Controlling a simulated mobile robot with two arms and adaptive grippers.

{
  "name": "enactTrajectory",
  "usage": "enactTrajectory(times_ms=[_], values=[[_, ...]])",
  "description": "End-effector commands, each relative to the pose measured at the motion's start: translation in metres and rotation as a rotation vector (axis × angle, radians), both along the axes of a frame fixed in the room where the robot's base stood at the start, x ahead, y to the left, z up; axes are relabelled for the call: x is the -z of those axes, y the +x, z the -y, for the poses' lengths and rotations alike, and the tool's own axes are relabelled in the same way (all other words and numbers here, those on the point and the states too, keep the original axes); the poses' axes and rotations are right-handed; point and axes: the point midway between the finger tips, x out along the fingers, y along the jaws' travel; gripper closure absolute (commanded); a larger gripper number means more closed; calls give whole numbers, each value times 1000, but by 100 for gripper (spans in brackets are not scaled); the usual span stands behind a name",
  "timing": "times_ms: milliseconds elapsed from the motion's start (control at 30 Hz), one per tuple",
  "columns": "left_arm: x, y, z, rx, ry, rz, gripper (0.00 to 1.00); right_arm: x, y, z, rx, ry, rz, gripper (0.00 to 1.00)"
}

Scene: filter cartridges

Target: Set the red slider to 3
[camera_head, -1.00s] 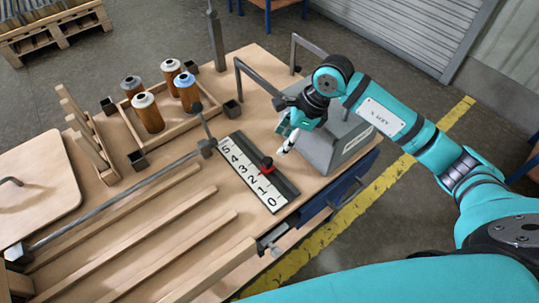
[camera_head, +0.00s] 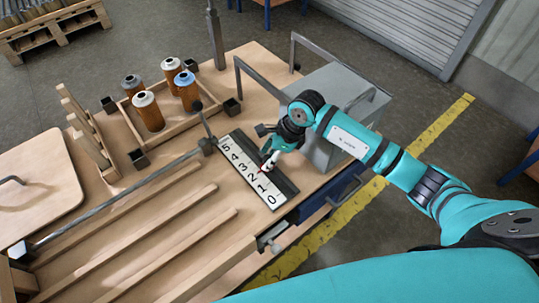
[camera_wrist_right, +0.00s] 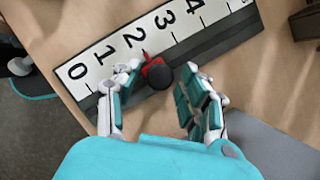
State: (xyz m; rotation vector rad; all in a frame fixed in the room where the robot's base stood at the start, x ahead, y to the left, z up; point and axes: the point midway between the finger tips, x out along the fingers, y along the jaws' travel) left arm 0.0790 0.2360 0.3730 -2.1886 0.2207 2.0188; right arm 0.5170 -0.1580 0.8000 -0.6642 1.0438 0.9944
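The red slider (camera_wrist_right: 153,67) with its round black knob (camera_wrist_right: 161,77) sits on the number scale (camera_wrist_right: 100,62) in the right wrist view. Its red pointer is at about the 2. In the head view the scale (camera_head: 230,165) lies on the bench, and the slider is hidden behind my right gripper (camera_head: 269,164). In the wrist view my right gripper (camera_wrist_right: 158,88) is open, with its fingers on either side of the knob. The left finger is close to the slider; a gap shows before the right finger. My left gripper is not in view.
A grey box (camera_head: 325,145) with a handle stands just right of the scale. A metal rod (camera_head: 115,202) with an upright lever lies to its left. Several cartridges (camera_head: 146,110) stand in a wooden tray behind. Wooden rails (camera_head: 125,228) run along the front left.

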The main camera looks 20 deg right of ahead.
Motion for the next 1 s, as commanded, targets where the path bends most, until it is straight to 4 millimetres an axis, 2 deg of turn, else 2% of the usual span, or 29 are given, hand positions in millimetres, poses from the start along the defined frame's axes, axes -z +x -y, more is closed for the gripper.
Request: enactTrajectory(times_ms=[33, 300, 600, 800, 1000], values=[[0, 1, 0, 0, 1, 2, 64, 0, 0, 0, 0, 0, 0, 66], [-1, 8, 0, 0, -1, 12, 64, 0, 0, 0, 0, 0, 0, 100], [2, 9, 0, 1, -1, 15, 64, 1, 2, 0, 1, 0, 2, 100], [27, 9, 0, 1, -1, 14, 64, 4, 31, -10, 3, 2, 6, 100], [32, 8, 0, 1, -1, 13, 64, 0, 44, -15, 2, 0, 2, 100]])
